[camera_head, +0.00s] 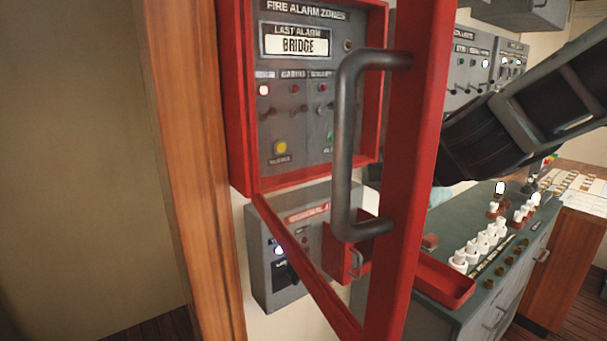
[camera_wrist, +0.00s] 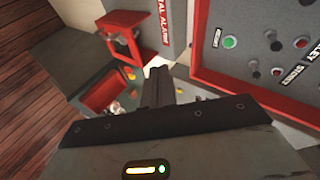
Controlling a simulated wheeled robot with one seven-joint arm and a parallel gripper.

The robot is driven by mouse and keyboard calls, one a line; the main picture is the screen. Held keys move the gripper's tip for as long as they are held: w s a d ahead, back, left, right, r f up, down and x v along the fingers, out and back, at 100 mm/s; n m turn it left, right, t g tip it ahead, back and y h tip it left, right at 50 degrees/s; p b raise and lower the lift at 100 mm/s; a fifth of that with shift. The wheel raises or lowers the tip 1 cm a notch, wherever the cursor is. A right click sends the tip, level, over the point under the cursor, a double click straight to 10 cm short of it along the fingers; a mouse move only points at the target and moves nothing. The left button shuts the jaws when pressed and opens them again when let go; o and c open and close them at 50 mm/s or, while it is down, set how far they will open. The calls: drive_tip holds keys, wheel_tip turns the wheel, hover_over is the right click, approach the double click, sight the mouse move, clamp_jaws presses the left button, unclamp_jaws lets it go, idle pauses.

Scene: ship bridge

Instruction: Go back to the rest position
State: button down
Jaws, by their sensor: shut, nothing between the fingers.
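My arm comes in from the upper right in the head view and runs behind the red door frame (camera_head: 408,150), which hides my gripper there. In the wrist view my gripper (camera_wrist: 158,82) is shut and empty, its dark fingers together. It is close to the fire alarm panel, whose red-framed box (camera_wrist: 225,78) lies to its right. The fire alarm panel (camera_head: 292,110) stands on the wall in the head view, and its red door is swung open toward me.
A grey metal handle (camera_head: 345,150) sticks out from the door. Below the panel are a grey switch box (camera_head: 262,262) and a small red holder (camera_head: 340,262). A console (camera_head: 500,285) with white knobs and a red tray (camera_head: 445,283) stands to the right. Bare wall (camera_head: 75,150) fills the left.

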drive_tip(key=s+a+f+n+g+y+b, duration=0.1)
drive_tip(key=s+a+f+n+g, duration=0.2)
drive_tip(key=s+f+n, duration=0.35)
drive_tip(key=s+a+f+n+g+y+b, duration=0.1)
drive_tip(key=s+a+f+n+g, duration=0.25)
drive_tip(key=s, duration=0.55)
drive_tip(key=s+d+f+n+g+h+b, duration=0.1)
drive_tip(key=s+d+f+n+g+h, duration=0.1)
drive_tip(key=s, duration=0.4)
drive_tip(key=s+d+f+n+g+h+b, duration=0.1)
drive_tip(key=s+d+f+n+g+h, duration=0.1)
drive_tip(key=s+d+f+n, duration=0.2)
drive_tip(key=s+f+n, duration=0.2)
drive_tip(key=s+n, duration=0.1)
drive_tip(key=shift+h, duration=0.3)
drive_tip(key=shift+w+d+r, duration=0.1)
